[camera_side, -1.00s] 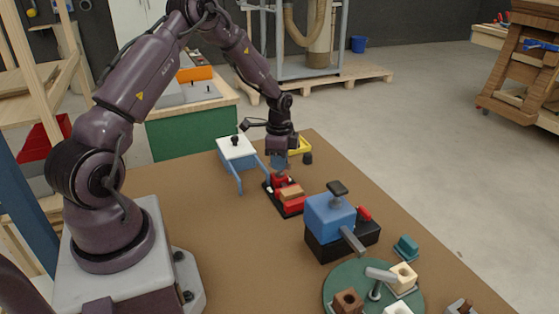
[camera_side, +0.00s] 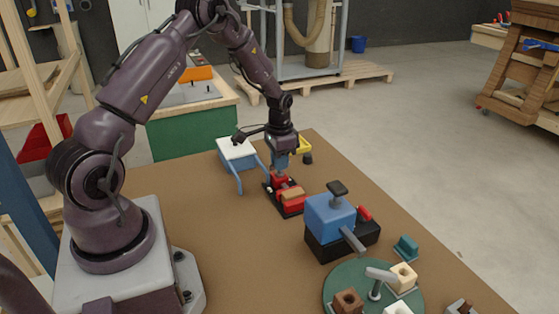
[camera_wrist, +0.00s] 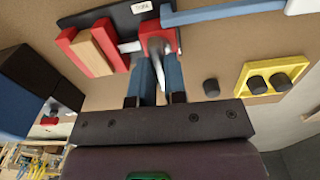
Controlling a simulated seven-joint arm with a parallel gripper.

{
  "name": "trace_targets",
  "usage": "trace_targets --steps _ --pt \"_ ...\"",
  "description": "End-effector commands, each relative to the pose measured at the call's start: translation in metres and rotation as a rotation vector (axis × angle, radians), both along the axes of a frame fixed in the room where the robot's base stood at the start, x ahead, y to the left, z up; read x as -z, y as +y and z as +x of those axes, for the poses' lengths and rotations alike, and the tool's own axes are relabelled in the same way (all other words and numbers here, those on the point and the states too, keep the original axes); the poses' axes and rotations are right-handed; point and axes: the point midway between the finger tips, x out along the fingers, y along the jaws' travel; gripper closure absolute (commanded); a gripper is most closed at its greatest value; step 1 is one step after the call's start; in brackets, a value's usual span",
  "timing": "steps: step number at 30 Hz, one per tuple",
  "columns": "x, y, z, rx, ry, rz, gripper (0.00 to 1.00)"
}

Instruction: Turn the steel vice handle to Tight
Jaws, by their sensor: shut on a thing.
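The red vice (camera_side: 291,208) stands on a black base, with a wooden block (camera_side: 291,193) between its red jaws. In the wrist view the red vice jaws (camera_wrist: 66,42) and wooden block (camera_wrist: 92,48) lie at the upper left. The steel handle (camera_wrist: 157,47) comes out of the red end of the vice. My gripper (camera_side: 281,167) is low over that end. Its blue fingers (camera_wrist: 160,66) are shut around the steel handle, which shows between them. A white label (camera_wrist: 141,7) sits on the black base; I cannot read it surely.
A blue block on a black base (camera_side: 328,242) stands right of the vice. A green round plate (camera_side: 343,277) with small blocks is at the front right. A white-topped blue stand (camera_side: 237,147) is behind left. A yellow holder (camera_wrist: 275,80) sits near the table's far edge.

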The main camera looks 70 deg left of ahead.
Motion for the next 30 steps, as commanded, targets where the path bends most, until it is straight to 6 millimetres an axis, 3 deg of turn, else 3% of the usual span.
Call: trace_targets --steps 13,14,17,26,30 --pt "-0.002 0.0 0.0 -0.012 0.001 0.0 1.0" --pt "-0.002 0.0 0.0 -0.012 0.001 0.0 0.85" --pt "-0.001 0.0 0.0 -0.011 0.001 0.0 0.62" --pt "-0.002 0.0 0.0 -0.01 0.0 0.0 0.62" --pt "-0.014 0.0 0.001 -0.01 -0.003 0.002 0.62"
